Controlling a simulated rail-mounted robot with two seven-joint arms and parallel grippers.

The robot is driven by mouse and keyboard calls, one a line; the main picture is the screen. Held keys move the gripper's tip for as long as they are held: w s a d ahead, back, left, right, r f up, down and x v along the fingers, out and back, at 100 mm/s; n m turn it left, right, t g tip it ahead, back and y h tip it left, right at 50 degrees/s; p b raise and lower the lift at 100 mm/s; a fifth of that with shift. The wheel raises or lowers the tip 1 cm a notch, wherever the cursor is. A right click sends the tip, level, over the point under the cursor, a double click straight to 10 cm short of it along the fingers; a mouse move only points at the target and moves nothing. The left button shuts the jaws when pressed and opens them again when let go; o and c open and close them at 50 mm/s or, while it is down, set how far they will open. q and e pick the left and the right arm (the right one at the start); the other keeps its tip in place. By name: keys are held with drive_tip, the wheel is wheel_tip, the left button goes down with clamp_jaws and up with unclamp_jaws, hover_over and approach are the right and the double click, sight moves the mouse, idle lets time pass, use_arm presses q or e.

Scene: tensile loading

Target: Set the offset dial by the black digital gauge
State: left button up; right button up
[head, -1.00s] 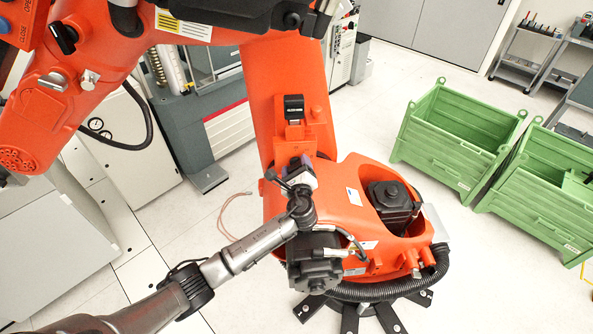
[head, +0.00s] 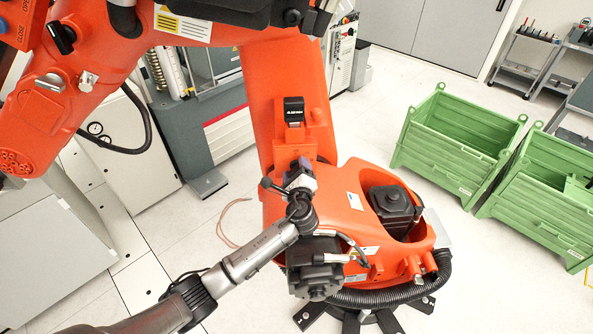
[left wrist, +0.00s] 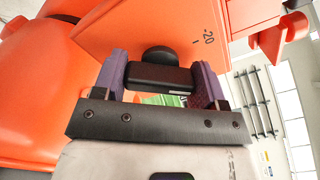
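The black digital gauge (head: 294,110) sits upright on an orange bracket of the orange machine in the head view. Its display is too small to read. My left gripper (head: 300,166) is just below it, against the machine's front. In the left wrist view the offset dial (left wrist: 160,76), a black knob with a bar-shaped grip, lies between the two purple fingers of my left gripper (left wrist: 162,80). A "-20" mark is on the orange face beside the dial. The gripper hides the dial in the head view. My right gripper is not in view.
The orange machine's base (head: 345,215) with a black motor (head: 393,205) is right of my gripper. Green crates (head: 455,140) stand at the right. A large orange arm link (head: 70,95) overhangs at upper left. Pale floor is clear between base and crates.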

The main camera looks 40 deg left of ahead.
use_arm(q)
drive_tip(key=o, duration=0.4)
drive_tip(key=shift+d, duration=0.1)
drive_tip(key=b+v, duration=0.2)
drive_tip(key=v, duration=1.1)
drive_tip(key=shift+s+d, duration=0.2)
drive_tip(key=shift+s, duration=0.15)
